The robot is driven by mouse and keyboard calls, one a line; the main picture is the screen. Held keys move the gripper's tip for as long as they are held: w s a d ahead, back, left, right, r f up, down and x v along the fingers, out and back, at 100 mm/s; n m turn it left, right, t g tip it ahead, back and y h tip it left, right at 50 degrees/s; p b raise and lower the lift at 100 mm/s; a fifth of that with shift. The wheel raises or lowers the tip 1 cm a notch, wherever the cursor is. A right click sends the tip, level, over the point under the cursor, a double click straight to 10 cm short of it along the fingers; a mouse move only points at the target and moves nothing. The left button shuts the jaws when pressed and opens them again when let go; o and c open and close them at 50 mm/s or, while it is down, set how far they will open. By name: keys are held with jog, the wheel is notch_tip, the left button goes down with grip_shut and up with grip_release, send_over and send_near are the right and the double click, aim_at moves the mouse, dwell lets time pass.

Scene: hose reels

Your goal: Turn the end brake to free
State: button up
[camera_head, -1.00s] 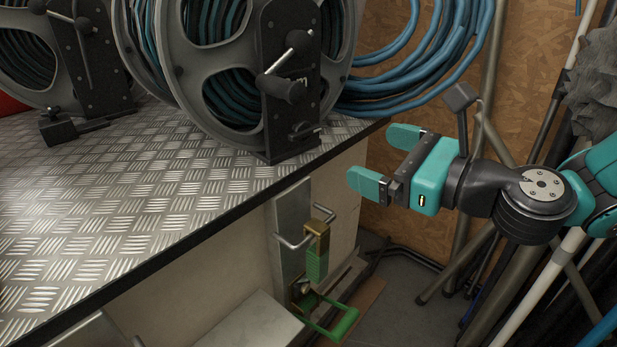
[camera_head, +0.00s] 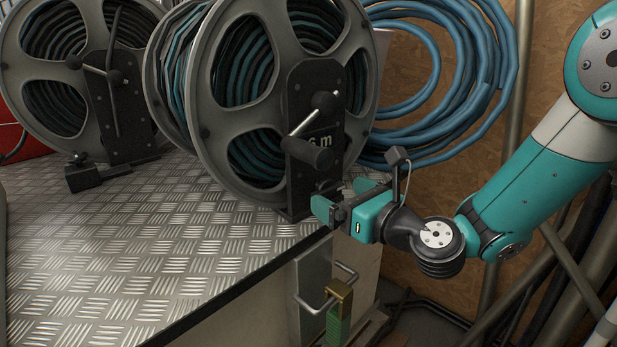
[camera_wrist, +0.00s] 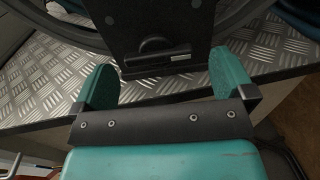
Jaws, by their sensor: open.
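The end reel (camera_head: 225,60), with dark and teal hose, stands at the right end of the bench. Its black end plate (camera_head: 300,95) carries a crank. In the wrist view the brake, a small dark lever (camera_wrist: 155,57) lying roughly level with a pale mark beside it, sits low on the plate. My gripper (camera_head: 342,196) is open and faces the foot of the plate; in the wrist view its teal fingers (camera_wrist: 164,78) stand either side of the brake, with nothing between them. No contact is visible. In the head view my gripper partly hides the brake.
The crank handle (camera_head: 308,148) juts out just above my gripper. Another reel (camera_head: 55,65) stands further left on the chequer-plate bench (camera_head: 150,250). A blue hose coil (camera_head: 465,90) hangs behind. A bracket with a green-handled latch (camera_head: 338,318) is below the bench edge.

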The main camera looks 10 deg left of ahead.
aim_at(325, 189)
jog(key=shift+p+x, duration=0.3)
jog(key=shift+x, duration=0.9)
jog(key=shift+w, duration=0.15)
jog(key=shift+a, duration=0.15)
jog(key=shift+a, duration=0.15)
jog(key=c, duration=0.8)
jog(key=shift+c, duration=0.2)
